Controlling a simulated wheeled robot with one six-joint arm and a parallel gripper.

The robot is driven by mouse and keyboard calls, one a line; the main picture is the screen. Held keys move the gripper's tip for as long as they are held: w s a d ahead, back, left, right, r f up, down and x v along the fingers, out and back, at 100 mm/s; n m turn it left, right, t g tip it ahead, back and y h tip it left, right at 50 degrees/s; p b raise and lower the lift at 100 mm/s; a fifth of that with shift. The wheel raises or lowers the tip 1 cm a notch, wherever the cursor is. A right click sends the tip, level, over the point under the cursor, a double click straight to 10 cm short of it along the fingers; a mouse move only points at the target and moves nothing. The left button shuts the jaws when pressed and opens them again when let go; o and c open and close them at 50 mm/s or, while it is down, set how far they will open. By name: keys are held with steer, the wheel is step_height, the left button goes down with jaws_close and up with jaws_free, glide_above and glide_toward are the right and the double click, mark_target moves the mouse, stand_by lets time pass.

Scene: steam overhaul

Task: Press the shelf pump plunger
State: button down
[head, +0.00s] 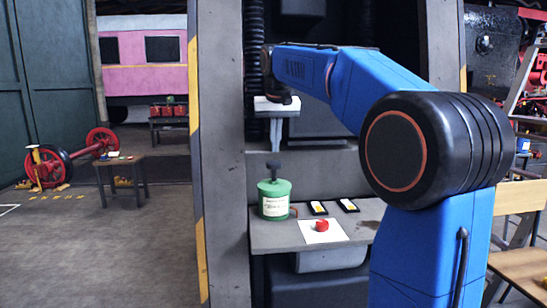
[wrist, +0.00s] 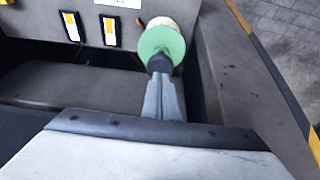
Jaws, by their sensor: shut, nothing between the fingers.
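The shelf pump is a green canister (head: 274,188) with a pale label, standing upright on the grey shelf. Its dark plunger (head: 274,167) has a T-shaped top and stands raised above the lid. My gripper (head: 276,150) points down just above the plunger, with its fingers together and empty. A small gap seems to show between fingertips and plunger in the head view. In the wrist view the gripper (wrist: 161,76) lines up with the plunger (wrist: 159,63) and the green lid (wrist: 161,43); whether they touch is unclear there.
The shelf (head: 270,239) also holds a red knob (head: 322,226) on a white plate and two dark-framed yellow-and-white panels (head: 318,208), right of the pump. A grey post (head: 222,150) with yellow-striped edging rises close on the left. A dark recess lies behind my arm.

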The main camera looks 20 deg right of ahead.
steer(key=v, duration=0.7)
stand_by(0.6)
stand_by(0.7)
steer(key=r, duration=0.3)
steer(key=shift+w+a+r, duration=0.15)
steer(key=shift+a, duration=0.1)
glide_above(273, 162)
steer(key=s, duration=0.2)
steer(key=f, duration=1.2)
steer(key=shift+w+a, duration=0.15)
steer(key=shift+a, duration=0.1)
steer(key=shift+f, duration=0.8)
